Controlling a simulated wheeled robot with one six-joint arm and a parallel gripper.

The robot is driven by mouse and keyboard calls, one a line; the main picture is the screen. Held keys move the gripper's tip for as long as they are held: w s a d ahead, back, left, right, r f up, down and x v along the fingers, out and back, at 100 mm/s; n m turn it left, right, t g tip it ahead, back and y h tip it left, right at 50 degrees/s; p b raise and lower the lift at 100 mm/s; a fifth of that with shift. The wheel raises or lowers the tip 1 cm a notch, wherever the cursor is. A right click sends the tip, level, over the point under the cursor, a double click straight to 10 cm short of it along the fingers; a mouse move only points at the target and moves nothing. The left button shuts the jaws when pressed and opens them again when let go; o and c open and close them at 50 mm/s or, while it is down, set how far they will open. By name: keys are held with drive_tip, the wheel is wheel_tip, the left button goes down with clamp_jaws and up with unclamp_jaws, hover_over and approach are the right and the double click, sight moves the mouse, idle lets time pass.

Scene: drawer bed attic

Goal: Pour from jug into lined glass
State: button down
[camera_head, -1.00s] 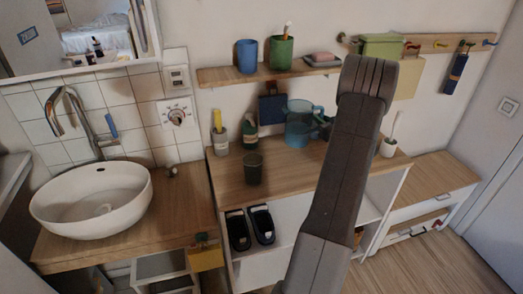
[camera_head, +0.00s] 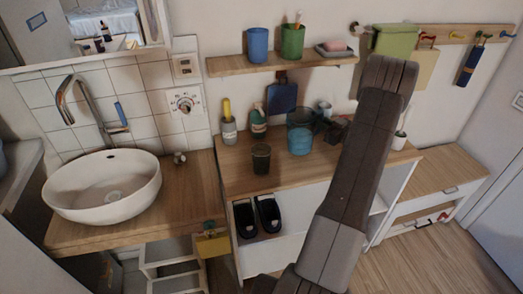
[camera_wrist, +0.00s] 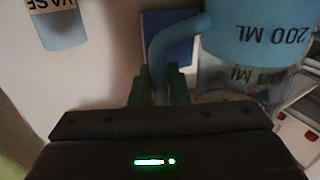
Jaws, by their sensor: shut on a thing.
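The jug (camera_head: 300,142) is translucent with a blue lower part. It is at the counter's middle, just left of my arm, and looks about upright; I cannot tell whether it touches the counter. In the wrist view the jug (camera_wrist: 255,45) shows an upside-down "200 ML" mark. My gripper (camera_wrist: 158,85) has its green fingers shut around the blue jug handle (camera_wrist: 160,52). In the head view, my arm partly hides the gripper (camera_head: 335,131). A dark glass (camera_head: 261,159) stands on the counter left of the jug; no line is readable on it.
The counter (camera_head: 235,177) holds bottles (camera_head: 229,128) behind the glass. A shelf (camera_head: 230,67) above carries a blue cup (camera_head: 257,45) and a green cup (camera_head: 292,41). A sink (camera_head: 103,187) lies left. The counter in front of the glass is clear.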

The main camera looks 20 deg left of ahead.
sight(309, 112)
drive_tip(key=shift+s+a+f+n+b, duration=0.25)
drive_tip(key=shift+n+b, duration=0.1)
drive_tip(key=shift+n, duration=0.35)
drive_tip(key=shift+s+a+r, duration=0.1)
drive_tip(key=shift+r, duration=0.3)
drive_tip(key=shift+s+a+r+n+h, duration=0.35)
drive_tip(key=shift+s+a+r+n, duration=0.45)
drive_tip(key=shift+n, duration=0.4)
drive_tip(key=shift+s+a+r+n+h, duration=0.35)
drive_tip(key=shift+s+a+r+n, duration=0.45)
drive_tip(key=shift+n, duration=0.4)
drive_tip(key=shift+s+a+r+n, duration=0.1)
drive_tip(key=shift+s+r+n, duration=0.1)
drive_tip(key=shift+r, duration=0.25)
drive_tip(key=shift+s+r+n, duration=0.2)
drive_tip(key=shift+r, duration=0.3)
drive_tip(key=shift+s+a+r+n+h+p, duration=0.15)
drive_tip(key=shift+s+a+r+n, duration=0.15)
drive_tip(key=shift+r+n, duration=0.3)
drive_tip(key=shift+s+a+r+n+h+p, duration=0.1)
drive_tip(key=shift+s+a+r+n, duration=0.25)
drive_tip(key=shift+r, duration=0.4)
drive_tip(key=shift+s+a+r+n+h+p, duration=0.1)
drive_tip(key=shift+s+a+r+n+h, duration=0.15)
drive_tip(key=shift+r+n, duration=0.4)
idle(1.5)
